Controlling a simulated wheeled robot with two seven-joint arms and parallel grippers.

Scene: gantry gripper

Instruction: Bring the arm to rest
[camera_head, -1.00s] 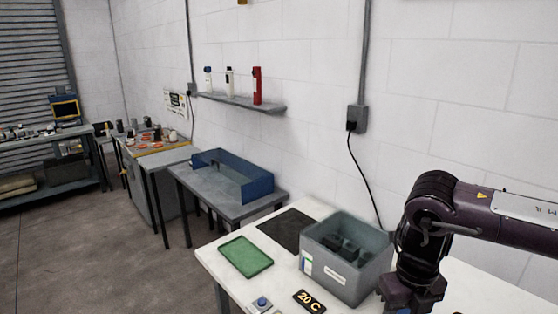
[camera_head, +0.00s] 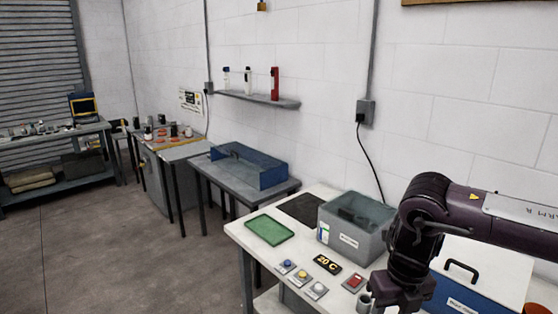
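My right arm (camera_head: 430,215), dark purple with a pale labelled panel, comes in from the right edge. It bends at a joint and points down over the right part of the white worktable (camera_head: 240,236). The lower end of the arm runs to the bottom edge of the view, so the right gripper's fingers are not seen. Nothing held can be made out. My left arm and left gripper are not in view.
On the worktable are a green tray (camera_head: 270,230), a dark mat (camera_head: 298,209), a grey bin (camera_head: 345,240), a "20 C" sign (camera_head: 328,263), small button blocks (camera_head: 301,277) and a blue-and-white lidded box (camera_head: 478,278) close to my arm. Open floor (camera_head: 120,255) lies left.

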